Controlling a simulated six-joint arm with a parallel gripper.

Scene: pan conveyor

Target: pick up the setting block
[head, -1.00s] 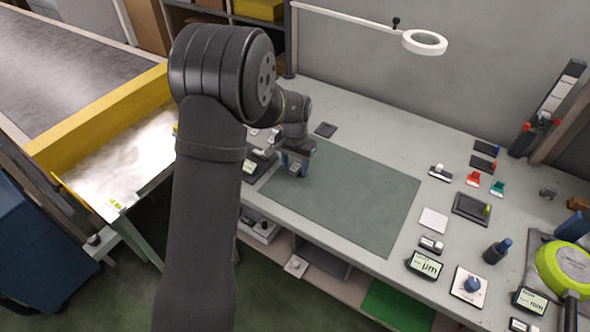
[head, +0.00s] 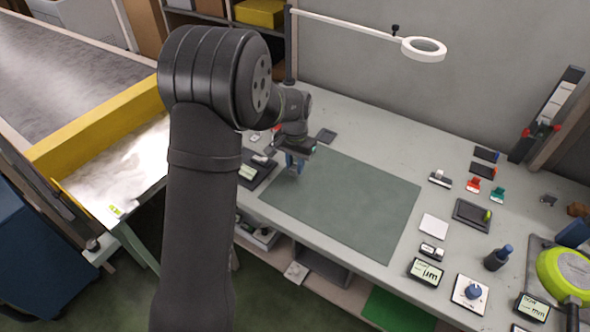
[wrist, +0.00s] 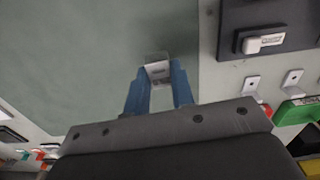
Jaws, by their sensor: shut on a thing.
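My gripper (wrist: 158,76) has two blue fingers, closed on a small pale metallic setting block (wrist: 157,67) in the wrist view. The block sits between the fingertips and sticks out a little past them. In the head view my gripper (head: 294,163) points down over the left end of the green-grey mat (head: 345,200). The block is too small and covered to make out clearly there. A soft shadow lies on the mat near the block; how far the block is above the mat is hard to tell.
A dark tray with a white-topped item (wrist: 262,42) lies beside the mat. Small metal brackets (wrist: 251,84) and a green piece (wrist: 298,110) are near. Gauges and a digital display (head: 426,271) stand right of the mat. A ring lamp (head: 424,49) overhangs the back. Most of the mat is clear.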

